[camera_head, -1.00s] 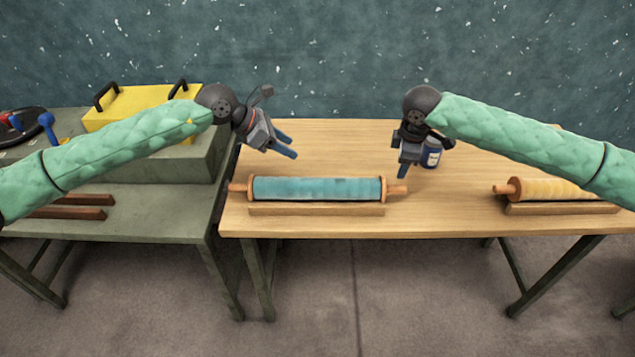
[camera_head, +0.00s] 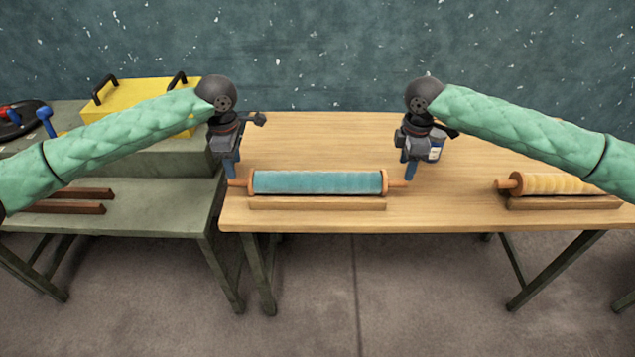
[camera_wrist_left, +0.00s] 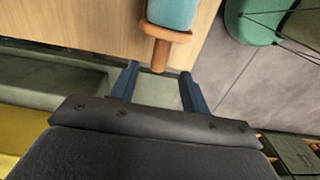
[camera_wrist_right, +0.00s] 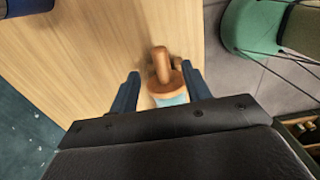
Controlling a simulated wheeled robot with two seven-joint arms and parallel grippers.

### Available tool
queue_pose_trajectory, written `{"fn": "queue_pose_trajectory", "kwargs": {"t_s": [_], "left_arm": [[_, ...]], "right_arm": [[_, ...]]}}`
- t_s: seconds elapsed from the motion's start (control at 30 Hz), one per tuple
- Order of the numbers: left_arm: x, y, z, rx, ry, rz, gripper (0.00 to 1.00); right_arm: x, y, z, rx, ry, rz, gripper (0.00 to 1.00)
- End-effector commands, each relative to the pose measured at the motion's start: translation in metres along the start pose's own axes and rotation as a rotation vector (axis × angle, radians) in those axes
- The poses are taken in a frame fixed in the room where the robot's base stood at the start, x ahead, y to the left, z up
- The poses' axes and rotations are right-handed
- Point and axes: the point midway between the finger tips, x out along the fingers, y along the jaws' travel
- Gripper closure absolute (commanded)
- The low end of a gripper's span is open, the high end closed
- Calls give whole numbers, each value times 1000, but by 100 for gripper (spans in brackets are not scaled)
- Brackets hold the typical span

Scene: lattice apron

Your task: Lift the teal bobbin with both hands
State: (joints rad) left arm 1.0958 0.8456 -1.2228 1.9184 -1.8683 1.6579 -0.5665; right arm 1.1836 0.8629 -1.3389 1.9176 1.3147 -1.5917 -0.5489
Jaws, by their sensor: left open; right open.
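The teal bobbin (camera_head: 318,182) lies level on a wooden cradle (camera_head: 318,203) on the wooden table, with an orange flange and a peg-like handle at each end. My left gripper (camera_head: 232,177) is open at the bobbin's left handle. In the left wrist view the left handle (camera_wrist_left: 160,55) points in between the open fingers (camera_wrist_left: 158,82), its tip near the fingertip line. My right gripper (camera_head: 408,178) is open at the right handle. In the right wrist view the right handle (camera_wrist_right: 161,62) and flange (camera_wrist_right: 167,84) show between the open fingers (camera_wrist_right: 163,80). Contact cannot be told.
A yellow bobbin (camera_head: 555,184) lies on its own cradle at the right of the table (camera_head: 450,215). A grey-green bench at left holds a yellow case (camera_head: 140,97) and brown bars (camera_head: 75,200).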

Motion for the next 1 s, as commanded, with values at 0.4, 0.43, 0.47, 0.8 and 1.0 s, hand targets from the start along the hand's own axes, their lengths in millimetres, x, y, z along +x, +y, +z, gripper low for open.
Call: {"fn": "queue_pose_trajectory", "kwargs": {"t_s": [0.4, 0.43, 0.47, 0.8, 1.0], "left_arm": [[43, 0, 0, -1, 0, -2, 54], [47, 0, 0, -2, -1, -1, 54], [51, 0, 0, -1, -1, -1, 54], [77, 0, 0, -1, -1, 0, 54], [78, 0, 0, -1, -1, 0, 54]], "right_arm": [[42, 0, 0, 2, -1, -1, 52], [47, 0, 0, 2, -1, -1, 52], [51, 0, 1, 2, -1, -2, 52], [77, 0, 1, 2, -1, 0, 52], [78, 0, 0, 2, 0, 0, 52]]}}
